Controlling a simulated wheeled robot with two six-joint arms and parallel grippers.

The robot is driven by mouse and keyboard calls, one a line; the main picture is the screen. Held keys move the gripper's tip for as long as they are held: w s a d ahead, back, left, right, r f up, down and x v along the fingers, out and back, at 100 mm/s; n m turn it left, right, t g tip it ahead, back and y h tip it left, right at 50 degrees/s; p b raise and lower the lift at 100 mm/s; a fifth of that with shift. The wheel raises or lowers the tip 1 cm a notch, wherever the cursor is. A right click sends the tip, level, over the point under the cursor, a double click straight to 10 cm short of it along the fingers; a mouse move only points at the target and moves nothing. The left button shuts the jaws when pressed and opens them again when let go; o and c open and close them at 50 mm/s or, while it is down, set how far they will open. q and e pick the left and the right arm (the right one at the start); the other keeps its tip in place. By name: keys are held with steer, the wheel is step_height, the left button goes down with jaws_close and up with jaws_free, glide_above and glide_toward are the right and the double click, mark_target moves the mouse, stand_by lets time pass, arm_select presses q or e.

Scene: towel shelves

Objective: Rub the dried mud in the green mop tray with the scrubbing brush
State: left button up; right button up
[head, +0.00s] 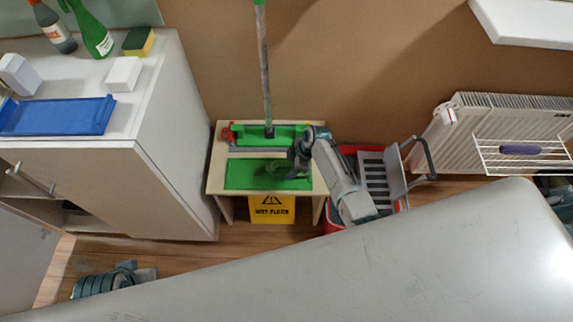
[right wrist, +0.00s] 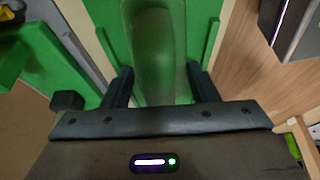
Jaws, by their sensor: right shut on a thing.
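The green mop tray (head: 238,175) lies on the front part of a small light wooden table. My right gripper (head: 299,167) is over the tray's right part. It is shut on a green, rounded, elongated thing that I take as the scrubbing brush (right wrist: 153,50), seen between the two fingers in the right wrist view. My right gripper (right wrist: 155,85) hides part of the tray there. A darker green shape shows left of the gripper in the head view. I cannot make out the dried mud, or whether the brush touches the tray. My left gripper is not in view.
A mop (head: 266,75) with a green head stands at the table's back. A yellow wet floor sign (head: 271,210) is below the table's front. A red bucket with a grey wringer (head: 374,180) stands to the right. A white cabinet (head: 165,140) is to the left.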

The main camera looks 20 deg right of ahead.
steer(key=shift+s+d+f, duration=0.2)
steer(key=shift+d, duration=0.25)
steer(key=shift+c, duration=0.6)
steer(key=shift+r+p, duration=0.4)
steer(key=shift+c, duration=0.3)
step_height(320, 180, up, 4)
steer(key=p, duration=0.4)
steer(key=shift+r, duration=0.25)
steer(key=shift+a+r+p, duration=0.1)
steer(key=shift+r+p, duration=0.3)
steer(key=shift+p, duration=0.05)
steer(key=shift+w+r, duration=0.1)
steer(key=shift+r, duration=0.05)
step_height(320, 180, up, 3)
steer(key=p, duration=0.3)
